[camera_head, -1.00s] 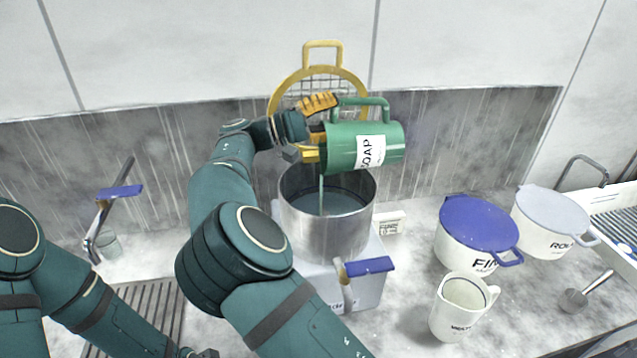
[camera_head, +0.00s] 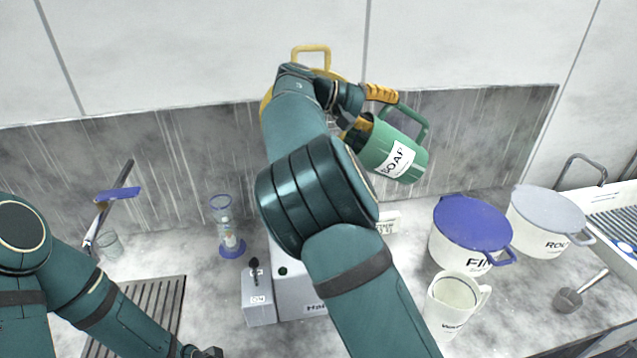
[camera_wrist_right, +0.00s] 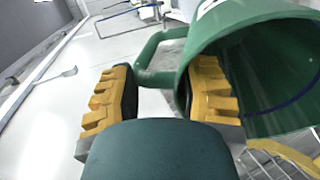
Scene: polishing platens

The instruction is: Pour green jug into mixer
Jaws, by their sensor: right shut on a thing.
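The green jug (camera_head: 395,150), labelled SOAP, is held in the air right of the mixer, in front of the back wall. It is tilted, its mouth up and to the left, its base down to the right. No stream shows from it. My right gripper (camera_head: 368,108) is shut on the jug at its handle side; the jug's open mouth and handle also fill the right wrist view (camera_wrist_right: 250,65). The mixer (camera_head: 298,294) is a white box; its steel bowl is hidden behind my right arm. My left gripper (camera_head: 208,353) is at the bottom edge, its fingers unclear.
A blue-lidded pot (camera_head: 470,232), a grey-lidded pot (camera_head: 548,220) and a white jug (camera_head: 450,305) stand at the right. A glass cylinder (camera_head: 228,228) stands left of the mixer.

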